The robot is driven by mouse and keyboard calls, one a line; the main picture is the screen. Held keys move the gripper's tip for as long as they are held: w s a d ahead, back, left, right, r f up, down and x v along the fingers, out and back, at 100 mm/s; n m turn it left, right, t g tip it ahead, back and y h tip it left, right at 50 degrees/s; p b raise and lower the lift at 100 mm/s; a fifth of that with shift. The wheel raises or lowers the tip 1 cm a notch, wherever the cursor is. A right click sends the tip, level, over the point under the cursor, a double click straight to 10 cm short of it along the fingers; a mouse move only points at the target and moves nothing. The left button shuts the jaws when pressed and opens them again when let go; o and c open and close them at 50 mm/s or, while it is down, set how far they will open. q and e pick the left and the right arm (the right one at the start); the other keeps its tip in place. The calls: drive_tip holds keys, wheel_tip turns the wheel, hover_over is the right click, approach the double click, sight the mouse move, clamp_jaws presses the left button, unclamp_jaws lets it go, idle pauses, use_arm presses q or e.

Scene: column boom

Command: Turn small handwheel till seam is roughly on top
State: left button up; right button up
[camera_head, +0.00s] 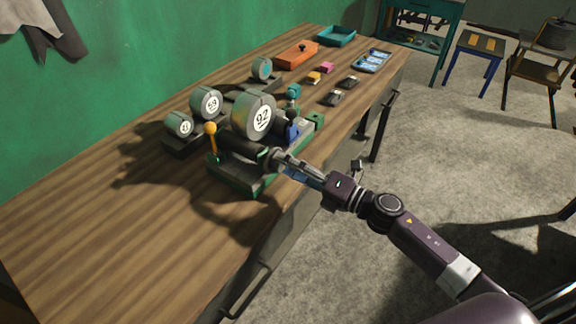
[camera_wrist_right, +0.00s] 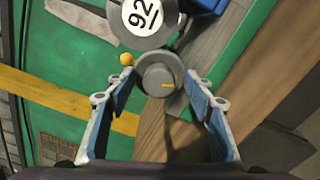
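The small handwheel is a grey round knob (camera_wrist_right: 158,72) with a short orange seam mark on its face, right of and a little below the centre in the right wrist view. In the head view the handwheel (camera_head: 270,156) sits at the front of the green-based machine (camera_head: 228,178), below the large drum marked 92 (camera_head: 258,118). My right gripper (camera_wrist_right: 160,85) is open, with its blue-padded fingers on either side of the handwheel and gaps showing. In the head view the right gripper (camera_head: 285,164) partly hides the handwheel. My left gripper is not in view.
A lever with an orange ball (camera_head: 210,128) rises at the machine's left. Smaller drums (camera_head: 206,103) stand behind it. An orange box (camera_head: 297,55), a teal tray (camera_head: 335,37) and a blue tray (camera_head: 373,61) lie farther back. The wooden bench (camera_head: 110,235) is clear at front left.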

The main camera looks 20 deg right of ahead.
drive_tip(key=v, duration=1.2)
idle(0.4)
drive_tip(key=d+f+m+h, duration=0.3)
drive_tip(key=d+f+m, duration=0.15)
drive_tip(key=f, duration=0.35)
drive_tip(key=d+f+m+h, duration=0.35)
drive_tip(key=f+m, duration=0.25)
drive_tip(key=f, duration=0.3)
drive_tip(key=s+d+f+m+g+h, duration=0.15)
drive_tip(key=s+f+m, duration=0.25)
drive_tip(key=f, duration=0.5)
drive_tip(key=s+d+f+m+g+h, duration=0.1)
drive_tip(key=s+f+m+h, duration=0.15)
drive_tip(key=f, duration=0.55)
drive_tip(key=s+a+f+m+g, duration=0.3)
drive_tip(key=s+f+m+g, duration=0.25)
drive_tip(key=s+f, duration=0.85)
drive_tip(key=s+a+f+m+g, duration=0.2)
drive_tip(key=s+a+f, duration=0.2)
drive_tip(key=s, duration=0.6)
drive_tip(key=s+a+f+m+g, duration=0.3)
drive_tip(key=s+a+f, duration=0.2)
drive_tip(key=s, duration=0.5)
drive_tip(key=shift+s+f, duration=0.15)
drive_tip(key=shift+s, duration=0.2)
